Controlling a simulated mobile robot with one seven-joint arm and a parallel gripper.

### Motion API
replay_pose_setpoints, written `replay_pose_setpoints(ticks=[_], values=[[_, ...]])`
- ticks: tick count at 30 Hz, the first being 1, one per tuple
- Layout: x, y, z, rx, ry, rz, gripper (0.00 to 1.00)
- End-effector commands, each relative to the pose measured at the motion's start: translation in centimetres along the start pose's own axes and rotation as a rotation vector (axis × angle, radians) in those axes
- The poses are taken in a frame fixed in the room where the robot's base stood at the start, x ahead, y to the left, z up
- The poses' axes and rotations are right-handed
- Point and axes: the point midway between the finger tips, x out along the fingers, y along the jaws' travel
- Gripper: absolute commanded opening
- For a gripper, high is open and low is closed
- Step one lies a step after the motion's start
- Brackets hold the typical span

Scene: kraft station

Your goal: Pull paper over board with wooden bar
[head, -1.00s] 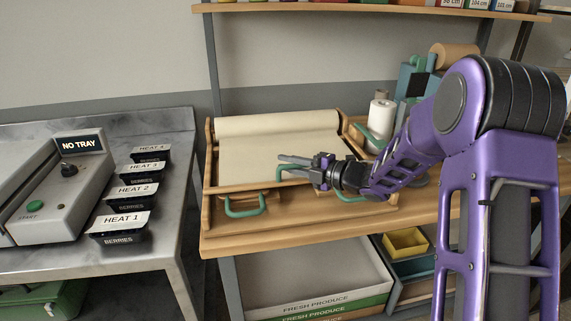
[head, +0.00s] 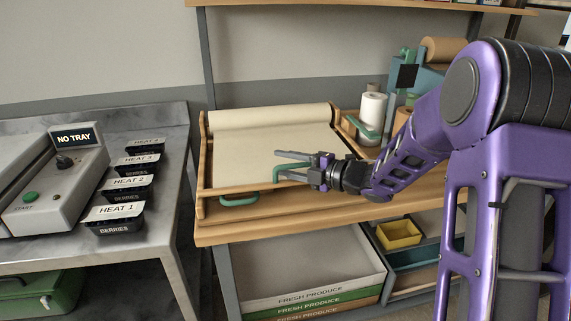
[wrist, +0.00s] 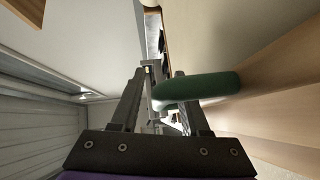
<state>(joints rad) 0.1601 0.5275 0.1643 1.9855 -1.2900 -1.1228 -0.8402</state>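A sheet of pale paper (head: 260,150) lies over the board from a roll (head: 262,116) at its back edge. The board sits in a wooden frame (head: 206,165) on the bench. A wooden bar (head: 225,191) runs along the front, with a green handle (head: 238,201) at its left part. In the wrist view the green handle (wrist: 200,88) passes by the right finger. The fingers look apart. Whether they touch the handle is unclear.
A white roll (head: 372,113) and a green-and-brown dispenser stand to the right. A metal table (head: 160,225) with labelled black trays (head: 118,215) is at the left. A shelf below holds produce boxes (head: 310,265) and a yellow bin (head: 399,234).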

Motion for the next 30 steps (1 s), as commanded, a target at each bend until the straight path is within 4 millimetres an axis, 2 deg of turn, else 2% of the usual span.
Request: replay_pose_setpoints(ticks=[9, 14, 30], values=[[-0.1, 0.0, 0.0, 0.0, 0.0, 0.0, 0.47], [-1.8, 0.1, 0.1, 0.0, -0.002, 0.0, 0.47], [-14.3, 0.1, 0.1, 0.0, -0.003, 0.0, 0.47]])
